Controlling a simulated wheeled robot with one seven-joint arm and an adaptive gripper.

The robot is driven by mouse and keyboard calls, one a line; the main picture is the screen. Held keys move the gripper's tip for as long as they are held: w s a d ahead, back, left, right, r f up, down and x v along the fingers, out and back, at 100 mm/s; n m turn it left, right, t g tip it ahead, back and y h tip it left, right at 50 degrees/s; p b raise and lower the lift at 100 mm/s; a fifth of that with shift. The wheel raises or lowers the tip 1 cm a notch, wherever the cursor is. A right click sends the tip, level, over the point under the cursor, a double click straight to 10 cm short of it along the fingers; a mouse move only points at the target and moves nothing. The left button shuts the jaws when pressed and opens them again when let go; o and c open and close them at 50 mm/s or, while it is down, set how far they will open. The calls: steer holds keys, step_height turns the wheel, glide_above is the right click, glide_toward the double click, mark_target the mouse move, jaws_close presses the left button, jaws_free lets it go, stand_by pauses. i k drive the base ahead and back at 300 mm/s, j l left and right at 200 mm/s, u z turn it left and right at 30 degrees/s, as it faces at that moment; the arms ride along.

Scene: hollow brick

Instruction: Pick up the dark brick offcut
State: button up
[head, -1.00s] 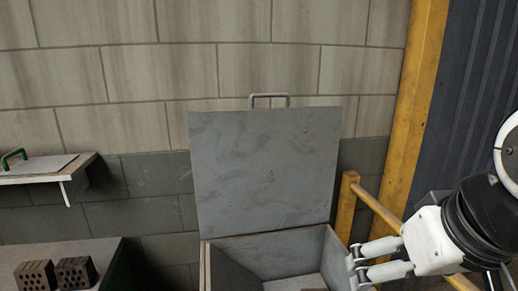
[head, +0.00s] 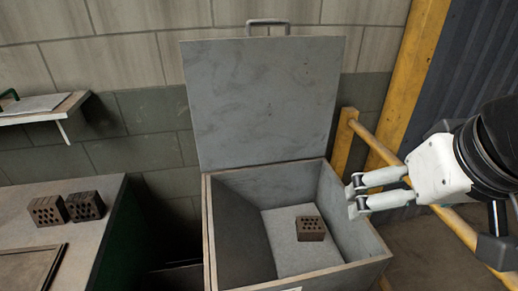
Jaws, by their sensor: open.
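A small brown brick with holes (head: 311,228) lies inside the open grey box, on a pale slab (head: 280,255) at its bottom. Two darker bricks with holes stand side by side on the bench at the left, one brick (head: 47,211) left of the other (head: 85,206). I cannot tell for sure which one is the dark brick offcut. My gripper (head: 353,197) is open and empty, beside the box's right wall and above the rim, apart from every brick.
The box (head: 207,245) has its lid (head: 262,105) raised against the block wall. A yellow post and rail (head: 398,115) stand at the right. A shelf (head: 45,108) juts out above the bench (head: 105,225). The bench front has free room.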

mark_target(47, 212)
steer(key=u, duration=1.25)
steer(key=j, duration=0.55)
steer(key=i+j+z, duration=0.15)
steer(key=j, duration=0.35)
steer(key=i+j+z, duration=0.15)
steer(key=j, duration=0.35)
steer(key=i+j+z, duration=0.15)
steer(key=j, duration=0.35)
steer(key=i+j+z, duration=0.15)
steer(key=j, duration=0.4)
steer(key=i+j+z, duration=0.15)
steer(key=j, duration=0.4)
steer(key=j+z, duration=0.15)
steer(key=j, duration=0.4)
